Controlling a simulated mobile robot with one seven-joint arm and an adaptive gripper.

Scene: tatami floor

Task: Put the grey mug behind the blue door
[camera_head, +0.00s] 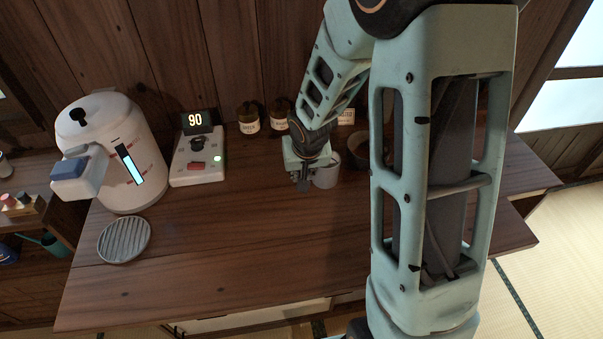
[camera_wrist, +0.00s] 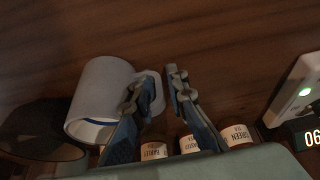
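The grey mug (camera_head: 327,176) stands on the wooden counter, just right of my gripper (camera_head: 304,184) in the head view. In the wrist view the mug (camera_wrist: 98,92) is left of my fingers, with its handle (camera_wrist: 160,84) toward them. My gripper (camera_wrist: 162,76) is partly open, with a gap between the fingertips. The left finger overlaps the handle, and the handle's outer edge shows in the gap; I cannot tell whether they touch. No blue door can be made out in either view.
A white water boiler (camera_head: 112,150) stands at the left, beside a control box (camera_head: 199,157) reading 90. A round slatted tray (camera_head: 124,240) lies in front. Brown labelled jars (camera_head: 248,118) line the wall. A dark bowl (camera_head: 357,148) is right of the mug. The counter's front middle is clear.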

